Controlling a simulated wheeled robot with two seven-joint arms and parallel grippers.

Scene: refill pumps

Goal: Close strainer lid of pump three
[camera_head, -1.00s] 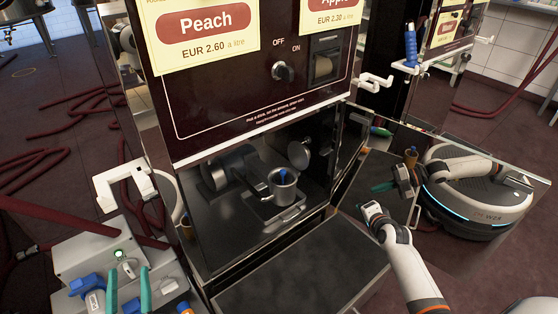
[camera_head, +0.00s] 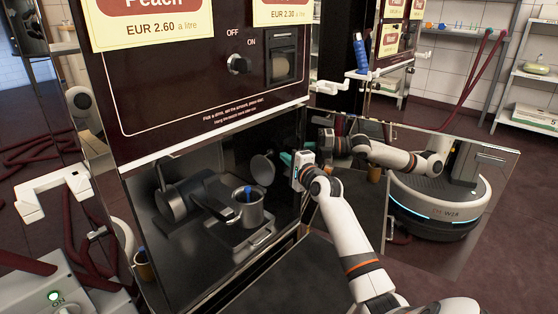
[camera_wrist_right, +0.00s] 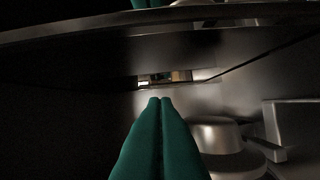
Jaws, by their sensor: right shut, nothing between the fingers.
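The open bay under the drink panel holds a grey pump (camera_head: 174,204) and a metal strainer pot (camera_head: 248,212) with a blue piece standing in its open top. A round metal disc, seemingly the strainer lid (camera_head: 263,170), stands upright behind and right of the pot, apart from its rim. My right gripper (camera_head: 286,158) reaches in at the bay's right side, its teal fingers beside the disc; contact cannot be told. In the wrist view its fingers (camera_wrist_right: 160,101) are shut and empty, below a dark curved edge. My left gripper is out of view.
A mirrored door (camera_head: 450,185) stands open at right, reflecting my arm and base. A white bracket (camera_head: 50,190) and a grey box (camera_head: 45,290) with a green light stand at left.

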